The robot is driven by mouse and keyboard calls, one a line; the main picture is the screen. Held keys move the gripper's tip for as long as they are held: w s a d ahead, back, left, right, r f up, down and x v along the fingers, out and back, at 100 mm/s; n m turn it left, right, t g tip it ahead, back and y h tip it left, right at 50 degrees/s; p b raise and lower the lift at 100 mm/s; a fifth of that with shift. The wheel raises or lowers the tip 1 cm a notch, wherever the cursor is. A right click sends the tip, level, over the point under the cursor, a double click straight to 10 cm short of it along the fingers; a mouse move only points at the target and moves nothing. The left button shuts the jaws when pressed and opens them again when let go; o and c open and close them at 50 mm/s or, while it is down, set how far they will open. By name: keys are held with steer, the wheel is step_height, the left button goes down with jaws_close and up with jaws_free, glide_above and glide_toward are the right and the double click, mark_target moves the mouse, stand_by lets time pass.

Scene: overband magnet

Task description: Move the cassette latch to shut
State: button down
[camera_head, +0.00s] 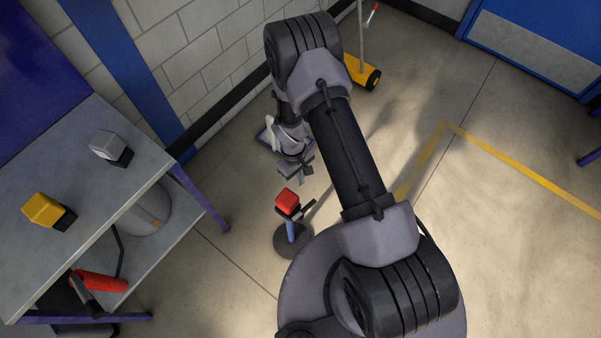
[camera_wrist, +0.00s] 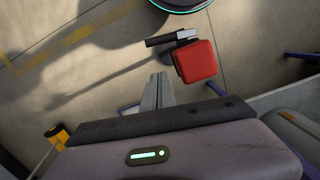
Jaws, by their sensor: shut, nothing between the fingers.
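A red block (camera_head: 287,199) sits on top of a blue post (camera_head: 291,231) with a dark round foot on the floor. A short lever with a black grip (camera_head: 304,210) sticks out at its side. The wrist view shows the red block (camera_wrist: 196,61) and the black-gripped lever (camera_wrist: 170,38) from above. I cannot tell for certain which part is the cassette latch. My gripper (camera_head: 303,180) is above and beyond the red block in the head view. In the wrist view my gripper (camera_wrist: 158,78) is shut and empty, just left of the block, apart from it and from the lever.
A grey workbench (camera_head: 90,140) on the left carries a yellow block (camera_head: 43,209) and a white-grey block (camera_head: 107,146). A red cylinder (camera_head: 98,281) lies on its lower shelf. A yellow wheeled tool (camera_head: 362,73) stands by the wall.

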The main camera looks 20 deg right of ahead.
mark_target(305, 209)
steer(key=s+d+f+b, duration=0.2)
steer(key=s+f+b, duration=0.1)
steer(key=f, duration=0.4)
steer(key=shift+s+f+b, duration=0.3)
steer(key=shift+f+b, duration=0.05)
steer(key=shift+f, duration=0.05)
